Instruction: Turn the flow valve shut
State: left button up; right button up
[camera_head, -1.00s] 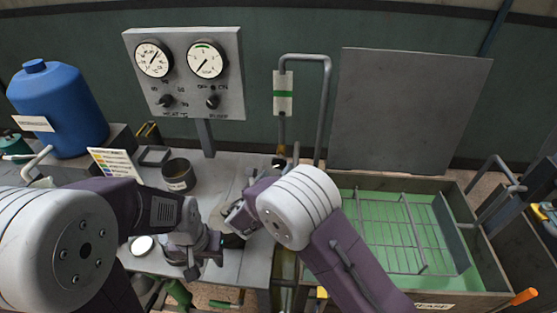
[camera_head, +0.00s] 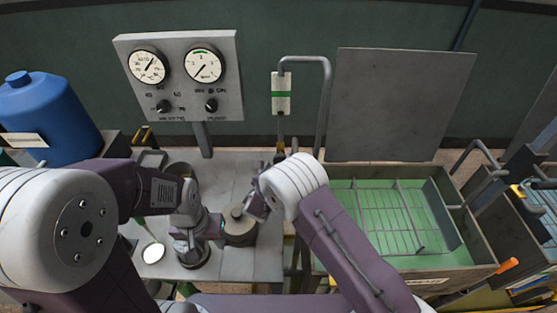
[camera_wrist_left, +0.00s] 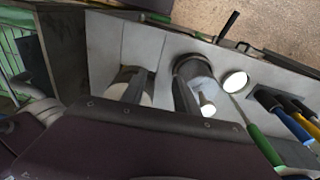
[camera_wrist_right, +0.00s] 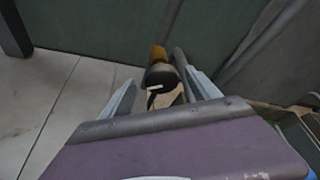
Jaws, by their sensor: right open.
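The flow valve appears to be a dark round knob (camera_wrist_right: 160,76) with a pale line across it, on a brass fitting (camera_wrist_right: 159,53). It shows small in the head view (camera_head: 279,157), below the green-banded gauge tube (camera_head: 281,95). My right gripper (camera_wrist_right: 163,95) is open, its two fingers spread on either side of the knob in the right wrist view. I cannot tell whether they touch it. My left gripper (camera_wrist_left: 159,92) has its fingers apart over the bench, nothing clearly between them. It is close beside a grey lidded canister (camera_head: 240,228).
A gauge panel (camera_head: 180,78) stands behind the bench (camera_head: 262,262). A blue jug (camera_head: 45,115) is at the left. A green-floored tank (camera_head: 390,215) with a wire rack lies right of the bench. Screwdriver-like tools (camera_wrist_left: 290,115) lie beside a white disc (camera_wrist_left: 235,82).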

jog(key=shift+w+d+f, duration=0.15)
jog(key=shift+w+d, duration=0.15)
jog(key=shift+w, duration=0.2)
pick_arm(q)
jog(key=shift+r, duration=0.1)
pick_arm(e)
jog(key=shift+a, duration=0.15)
jog(key=c, duration=1.3)
pick_arm(q)
notch_tip(320, 180, down, 6)
jog(key=b, duration=0.6)
jog(key=shift+s+f, duration=0.1)
jog(key=shift+f, duration=0.1)
jog(key=shift+f+b, duration=0.3)
jog(key=shift+b, duration=0.2)
jog(key=shift+r, duration=0.15)
pick_arm(e)
jog(key=m+y, duration=0.2)
jog(key=shift+d+m, duration=0.2)
jog(key=shift+m, duration=0.2)
jog(key=shift+c, duration=0.2)
